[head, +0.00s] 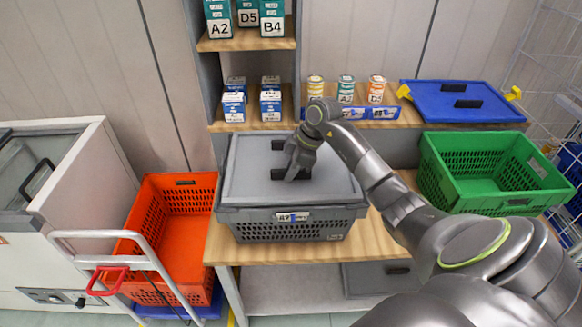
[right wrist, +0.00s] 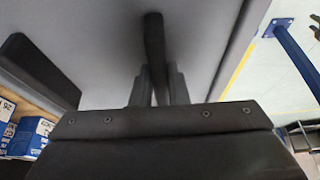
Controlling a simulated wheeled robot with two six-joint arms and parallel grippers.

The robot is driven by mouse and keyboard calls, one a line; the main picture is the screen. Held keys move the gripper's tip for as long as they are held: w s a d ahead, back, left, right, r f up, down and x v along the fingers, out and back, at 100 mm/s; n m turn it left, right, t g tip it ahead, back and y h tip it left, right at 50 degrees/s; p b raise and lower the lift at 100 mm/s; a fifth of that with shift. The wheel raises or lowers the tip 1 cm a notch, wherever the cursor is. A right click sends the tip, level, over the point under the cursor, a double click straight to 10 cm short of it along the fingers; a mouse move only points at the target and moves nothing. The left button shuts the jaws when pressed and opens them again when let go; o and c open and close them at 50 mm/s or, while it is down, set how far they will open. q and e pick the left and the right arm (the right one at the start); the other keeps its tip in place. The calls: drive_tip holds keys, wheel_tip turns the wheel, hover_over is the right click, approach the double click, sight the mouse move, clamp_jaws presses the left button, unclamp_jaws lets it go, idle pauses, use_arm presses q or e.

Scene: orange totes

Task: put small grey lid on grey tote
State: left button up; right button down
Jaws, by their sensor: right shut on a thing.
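The small grey lid (head: 248,165) lies over the top of the grey tote (head: 335,229) on the wooden table and covers its opening. I cannot tell whether it is fully seated on the rim. The lid has two dark handles. My right gripper (head: 294,177) is shut on the nearer handle. In the right wrist view the fingers (right wrist: 157,90) close on the dark handle bar (right wrist: 154,45), with the grey lid surface (right wrist: 95,45) around it and the other handle (right wrist: 38,70) to the left. My left gripper is not in view.
A green crate (head: 455,190) stands to the right, with a blue lid (head: 430,98) behind it. An orange crate (head: 178,205) sits on a trolley to the left. Shelves behind hold small boxes (head: 234,106) and cans (head: 346,89). Another grey item (head: 365,280) is below the table.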

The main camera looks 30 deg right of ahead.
drive_tip(key=shift+f, duration=0.55)
idle(0.5)
drive_tip(key=c, duration=1.3)
unclamp_jaws()
drive_tip(key=shift+s+f, duration=0.15)
drive_tip(key=b+v, duration=0.3)
drive_tip(key=v, duration=1.5)
drive_tip(key=shift+a, duration=0.1)
